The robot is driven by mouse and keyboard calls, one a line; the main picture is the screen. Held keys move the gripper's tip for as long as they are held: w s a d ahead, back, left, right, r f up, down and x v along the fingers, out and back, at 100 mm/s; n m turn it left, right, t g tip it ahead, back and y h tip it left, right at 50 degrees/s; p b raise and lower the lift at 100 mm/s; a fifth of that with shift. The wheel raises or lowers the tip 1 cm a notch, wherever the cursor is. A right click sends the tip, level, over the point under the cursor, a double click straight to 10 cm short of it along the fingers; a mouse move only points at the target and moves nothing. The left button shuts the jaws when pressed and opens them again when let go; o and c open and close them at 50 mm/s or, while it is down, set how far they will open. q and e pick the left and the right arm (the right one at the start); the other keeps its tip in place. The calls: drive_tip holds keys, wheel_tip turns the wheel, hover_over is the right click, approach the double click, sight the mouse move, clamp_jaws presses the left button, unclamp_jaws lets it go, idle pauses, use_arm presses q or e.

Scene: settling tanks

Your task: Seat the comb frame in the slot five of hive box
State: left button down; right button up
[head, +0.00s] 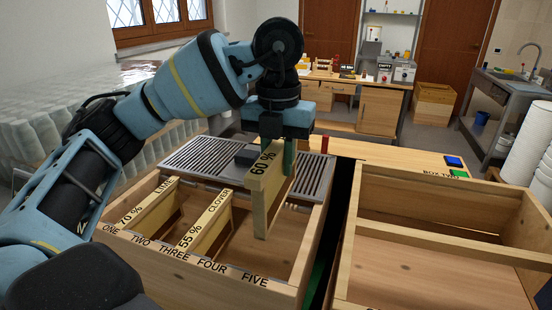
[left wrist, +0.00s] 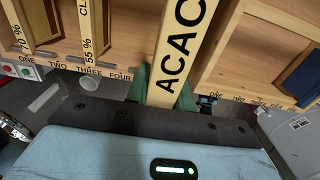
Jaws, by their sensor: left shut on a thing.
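The comb frame (head: 259,208), pale wood marked "60 %", is held by my left gripper (head: 283,157), shut on its top bar. It hangs roughly upright over the right part of the hive box (head: 165,275); whether its lower end is below the rim is unclear. In the left wrist view the comb frame (left wrist: 181,45) reads "ACAC", between the green fingers of my left gripper (left wrist: 163,95), and covers the place right of the label FOUR. In the head view the label FIVE (head: 255,281) shows on the front rim. My right gripper is not in view.
A lime frame (head: 150,208) sits at slot one and a clover frame (head: 207,228) at slot three. A slotted metal grille (head: 200,160) lies behind the opening. Box two (head: 440,270) stands to the right, across a dark gap.

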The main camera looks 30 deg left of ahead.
sight(278, 203)
use_arm(q)
drive_tip(key=shift+f, duration=2.85)
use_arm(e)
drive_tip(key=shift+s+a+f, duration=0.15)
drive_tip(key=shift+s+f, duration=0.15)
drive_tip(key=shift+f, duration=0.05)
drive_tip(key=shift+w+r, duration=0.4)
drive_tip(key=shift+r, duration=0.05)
use_arm(q)
drive_tip(key=shift+f, duration=2.05)
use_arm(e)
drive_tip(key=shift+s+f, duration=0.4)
